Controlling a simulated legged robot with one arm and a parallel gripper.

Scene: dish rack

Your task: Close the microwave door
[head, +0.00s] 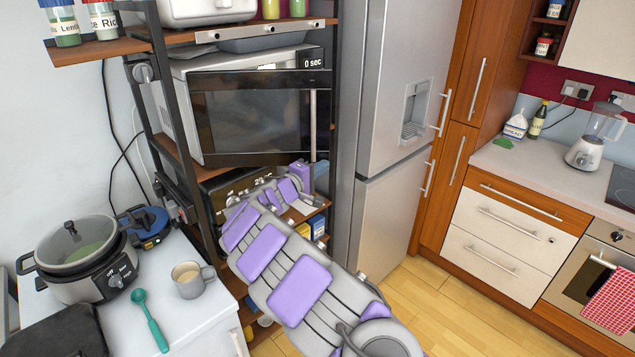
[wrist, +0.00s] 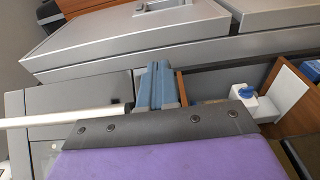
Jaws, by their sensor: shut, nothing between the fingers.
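The microwave (head: 183,100) stands on a shelf of the rack in the head view. Its dark-windowed door (head: 245,115) is ajar, standing out from the body, with a vertical handle (head: 313,125) near its right edge. The "0 sec" display shows behind the door's top right. My gripper (head: 308,176) is just below the handle's lower end, partly hidden by my arm. In the wrist view, its blue-grey fingers (wrist: 159,85) are together and empty. A pale bar, apparently the handle (wrist: 60,118), runs in from the left, close to the fingers. Contact cannot be told.
The tall fridge (head: 395,100) stands right of the rack. A dark oven-like appliance (head: 222,197) sits on the shelf below the microwave. A counter (head: 205,330) at lower left holds a cooker (head: 80,265) and a mug (head: 190,282). The floor (head: 450,290) at right is clear.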

